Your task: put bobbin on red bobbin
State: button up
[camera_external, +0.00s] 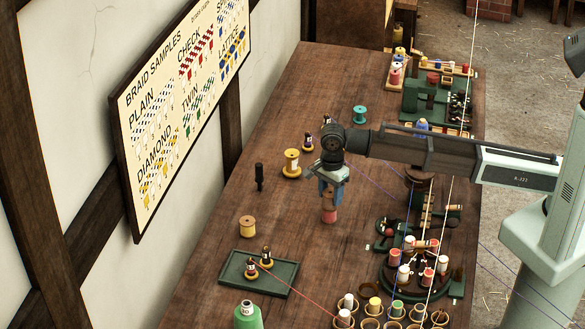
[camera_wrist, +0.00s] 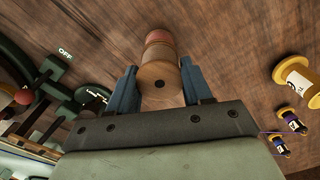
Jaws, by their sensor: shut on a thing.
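A pale wooden bobbin (camera_wrist: 160,82) with a dark centre hole sits between the blue fingers of my gripper (camera_wrist: 159,68) in the wrist view. My gripper (camera_external: 331,188) is shut on it and points down over the middle of the table. The red bobbin (camera_external: 330,216) shows directly below my fingers in the external view. It also shows just beyond the held bobbin in the wrist view (camera_wrist: 158,37), mostly hidden by it. The two look lined up and very close; I cannot tell whether they touch.
A yellow spool (camera_external: 292,163) and a black upright tool (camera_external: 259,177) stand to the left. A green tray (camera_external: 258,286) with small bobbins lies at front left. A braiding machine (camera_external: 415,277) and several spool cups (camera_external: 370,323) are at front right. The table around the red bobbin is clear.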

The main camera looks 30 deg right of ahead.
aim_at(331, 192)
jog(key=shift+f, duration=0.1)
jog(key=o, duration=1)
jog(key=shift+o, duration=0.2)
notch_tip(331, 192, up, 12)
